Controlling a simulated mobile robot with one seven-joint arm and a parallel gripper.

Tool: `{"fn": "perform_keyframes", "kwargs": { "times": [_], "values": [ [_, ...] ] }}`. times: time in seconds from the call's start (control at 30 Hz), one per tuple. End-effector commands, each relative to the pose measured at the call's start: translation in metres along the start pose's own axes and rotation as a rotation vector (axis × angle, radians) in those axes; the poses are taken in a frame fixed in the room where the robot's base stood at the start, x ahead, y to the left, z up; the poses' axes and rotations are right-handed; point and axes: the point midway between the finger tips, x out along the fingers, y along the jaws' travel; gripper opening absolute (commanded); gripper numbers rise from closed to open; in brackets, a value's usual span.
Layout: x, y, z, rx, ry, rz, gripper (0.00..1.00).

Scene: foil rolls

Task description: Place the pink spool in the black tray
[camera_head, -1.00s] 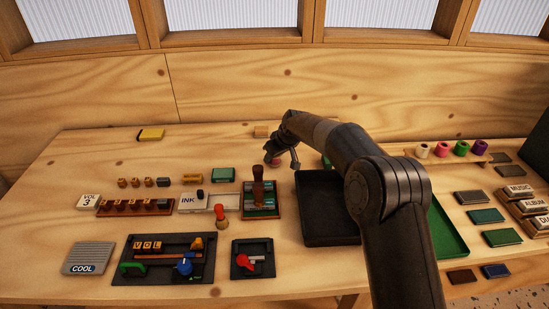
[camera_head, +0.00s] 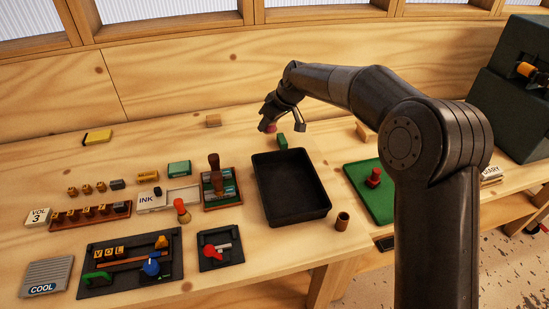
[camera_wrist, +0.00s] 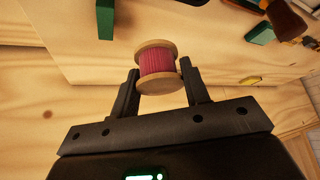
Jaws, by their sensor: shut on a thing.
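The pink spool (camera_wrist: 158,62), with pale wooden end discs, is between the two fingers of my gripper (camera_wrist: 160,82) in the wrist view. In the head view the spool (camera_head: 270,128) shows small under my gripper (camera_head: 276,118), held near the back of the table, behind and a little left of the black tray. My gripper is shut on it. The black tray (camera_head: 290,188) is an empty, shallow, rectangular tray in the middle of the table.
A green block (camera_head: 282,141) stands just behind the tray. A small brown cylinder (camera_head: 342,221) stands at its front right corner. A stamp rack (camera_head: 222,190) is close on its left. A green tray (camera_head: 367,192) with a red piece is to the right.

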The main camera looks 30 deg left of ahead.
Motion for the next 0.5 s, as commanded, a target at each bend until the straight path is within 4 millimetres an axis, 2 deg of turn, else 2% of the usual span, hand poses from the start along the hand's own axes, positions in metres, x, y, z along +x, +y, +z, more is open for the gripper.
{"fn": "perform_keyframes", "kwargs": {
  "times": [0.03,0.2,0.5],
  "values": [
    [-0.013,0.004,0.012,0.014,0.003,0.005,0.2],
    [-0.051,0.007,0.058,0.059,0.015,0.023,0.2],
    [-0.102,-0.007,0.149,0.143,0.011,0.078,0.2]
  ]
}}
